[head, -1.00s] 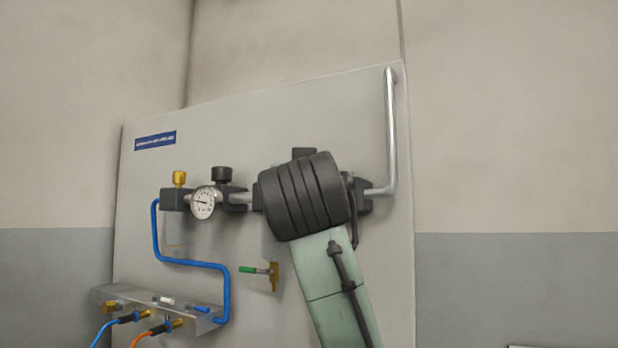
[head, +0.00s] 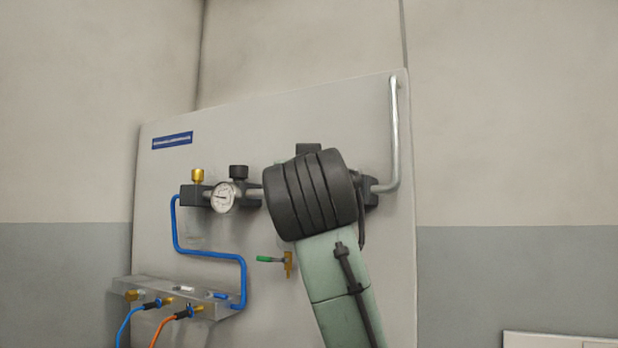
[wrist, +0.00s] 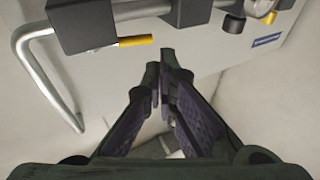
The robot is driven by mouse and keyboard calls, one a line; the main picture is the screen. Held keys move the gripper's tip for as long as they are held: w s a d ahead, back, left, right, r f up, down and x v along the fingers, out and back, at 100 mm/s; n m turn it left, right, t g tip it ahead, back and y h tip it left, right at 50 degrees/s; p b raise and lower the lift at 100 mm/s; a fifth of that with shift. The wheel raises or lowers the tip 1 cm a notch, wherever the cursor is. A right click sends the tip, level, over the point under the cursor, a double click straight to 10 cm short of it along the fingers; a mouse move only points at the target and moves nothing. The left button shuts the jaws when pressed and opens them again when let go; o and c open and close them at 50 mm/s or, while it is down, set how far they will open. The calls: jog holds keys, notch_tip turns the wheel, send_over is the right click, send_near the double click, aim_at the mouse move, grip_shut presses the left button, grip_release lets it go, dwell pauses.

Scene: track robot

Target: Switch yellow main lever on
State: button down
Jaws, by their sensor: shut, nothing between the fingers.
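The yellow main lever (wrist: 136,40) shows in the wrist view as a short yellow bar. It sticks out sideways to the right from a dark valve block (wrist: 80,24). My gripper (wrist: 167,66) is shut and empty, its fingertips just right of and below the lever's free end in that picture. They look apart from the lever, though the depth gap is hard to judge. In the head view my arm's dark wrist hides the lever and my gripper.
The grey panel (head: 340,110) carries a pressure gauge (head: 223,197), a bent metal pipe (head: 394,130) and a small green-handled valve (head: 270,259). A manifold (head: 170,292) with blue and orange hoses sits at lower left. Wall space right of the panel is clear.

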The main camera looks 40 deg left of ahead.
jog(key=a+b+v, duration=0.1)
jog(key=b+v, duration=0.1)
jog(key=v, duration=0.4)
jog(key=shift+s+f, duration=0.4)
jog(key=shift+s, duration=0.1)
jog(key=shift+d, duration=0.1)
